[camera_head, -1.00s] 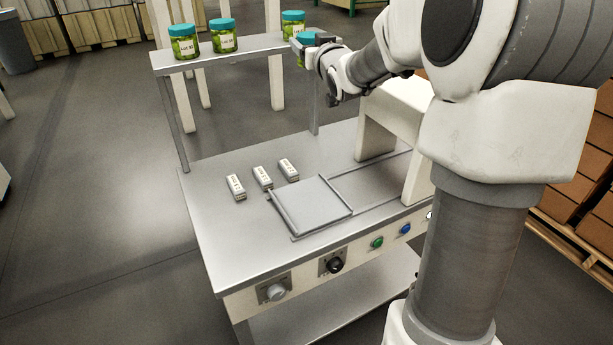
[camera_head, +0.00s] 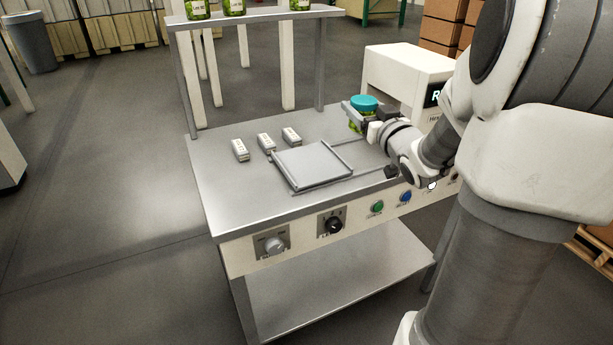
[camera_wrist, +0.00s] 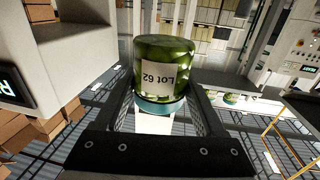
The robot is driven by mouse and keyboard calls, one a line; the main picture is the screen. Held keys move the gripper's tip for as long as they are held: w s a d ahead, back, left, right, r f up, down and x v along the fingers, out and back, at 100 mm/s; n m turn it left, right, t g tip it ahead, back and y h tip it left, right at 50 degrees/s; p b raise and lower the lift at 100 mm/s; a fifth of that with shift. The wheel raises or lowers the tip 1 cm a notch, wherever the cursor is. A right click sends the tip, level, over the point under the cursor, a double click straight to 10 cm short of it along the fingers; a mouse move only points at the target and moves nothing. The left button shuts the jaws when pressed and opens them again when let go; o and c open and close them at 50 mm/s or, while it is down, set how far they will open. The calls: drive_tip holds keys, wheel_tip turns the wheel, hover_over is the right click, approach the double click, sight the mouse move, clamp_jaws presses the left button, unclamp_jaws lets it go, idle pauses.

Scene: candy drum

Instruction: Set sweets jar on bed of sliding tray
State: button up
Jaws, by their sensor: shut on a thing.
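The sweets jar (camera_head: 364,103) has a teal lid and green contents. My gripper (camera_head: 358,112) is shut on it, above the right part of the bench, right of the sliding tray. In the wrist view the jar (camera_wrist: 165,65) sits between the two fingers of my gripper (camera_wrist: 160,105), its label reading "Lot 62" upside down. The sliding tray (camera_head: 312,166) is a flat grey plate with raised side edges, and its bed is empty. My gripper hides part of the jar in the head view.
A white machine housing (camera_head: 405,68) with a green display stands over the rails right of the tray. Several jars (camera_head: 235,8) stand on the raised shelf (camera_head: 262,16). Three small labelled blocks (camera_head: 265,142) lie behind and left of the tray. Knobs and buttons line the bench front.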

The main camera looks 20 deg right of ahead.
drive_tip(key=shift+s+a+f, duration=0.1)
drive_tip(key=shift+s+f, duration=0.65)
drive_tip(key=shift+s, duration=0.2)
drive_tip(key=shift+a+f+b, duration=0.1)
drive_tip(key=shift+f+b, duration=0.15)
drive_tip(key=shift+b, duration=0.15)
drive_tip(key=b, duration=0.4)
hover_over(316, 168)
wheel_tip(316, 168, down, 7)
drive_tip(key=shift+r, duration=0.1)
drive_tip(key=shift+w+f, duration=0.1)
drive_tip(key=shift+f, duration=0.1)
drive_tip(key=shift+f+b, duration=0.8)
drive_tip(key=shift+f, duration=0.95)
drive_tip(key=shift+f, duration=0.1)
drive_tip(key=shift+f, duration=0.15)
drive_tip(key=o, duration=1.4)
drive_tip(key=shift+o, duration=0.2)
